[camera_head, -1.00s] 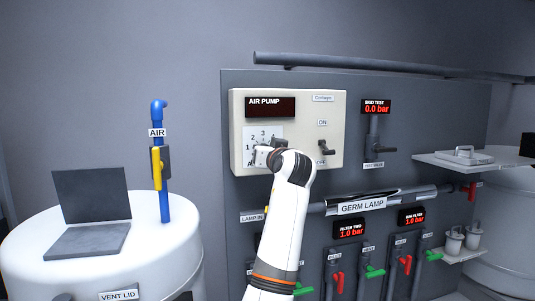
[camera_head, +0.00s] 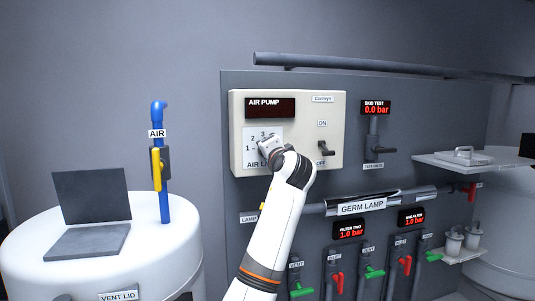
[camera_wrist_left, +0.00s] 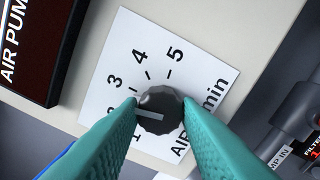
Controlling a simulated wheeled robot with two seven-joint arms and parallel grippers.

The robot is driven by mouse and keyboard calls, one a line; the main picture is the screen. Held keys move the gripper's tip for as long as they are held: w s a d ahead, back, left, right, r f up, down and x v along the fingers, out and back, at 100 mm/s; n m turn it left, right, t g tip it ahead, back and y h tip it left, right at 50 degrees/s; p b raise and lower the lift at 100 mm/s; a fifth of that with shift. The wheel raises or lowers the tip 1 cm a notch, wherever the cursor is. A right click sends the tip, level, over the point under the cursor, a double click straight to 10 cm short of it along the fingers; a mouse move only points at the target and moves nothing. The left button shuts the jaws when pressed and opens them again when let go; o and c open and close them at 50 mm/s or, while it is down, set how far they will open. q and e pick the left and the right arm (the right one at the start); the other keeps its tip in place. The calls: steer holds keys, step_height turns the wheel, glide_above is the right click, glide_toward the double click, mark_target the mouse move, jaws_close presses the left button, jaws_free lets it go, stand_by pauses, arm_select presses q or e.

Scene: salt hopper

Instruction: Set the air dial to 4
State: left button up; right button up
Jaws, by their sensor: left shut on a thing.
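The air dial is a black ribbed knob (camera_wrist_left: 162,112) with a white pointer line, on a white scale card (camera_wrist_left: 105,98) marked 1 to 5. My left gripper (camera_wrist_left: 160,108) has its teal fingers on either side of the knob, shut on it. In the wrist view the pointer line aims left, toward the left fingertip on the low-number side near 2, well short of the 4. The left finger partly hides the low digits. In the head view the gripper (camera_head: 268,150) is at the card and hides the knob. My right gripper is not in view.
The air pump box (camera_head: 322,108) has a blank dark display (camera_head: 270,108) and an ON/OFF switch (camera_head: 326,150) right of the dial. The germ lamp tube (camera_head: 400,197) and several valves sit below. A laptop (camera_head: 92,215) stands on the white tank at left.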

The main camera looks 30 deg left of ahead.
arm_select(q)
steer(key=shift+f+m, duration=0.1)
steer(key=shift+m, duration=4.9)
steer(key=o, duration=1)
steer(key=shift+d, duration=0.1)
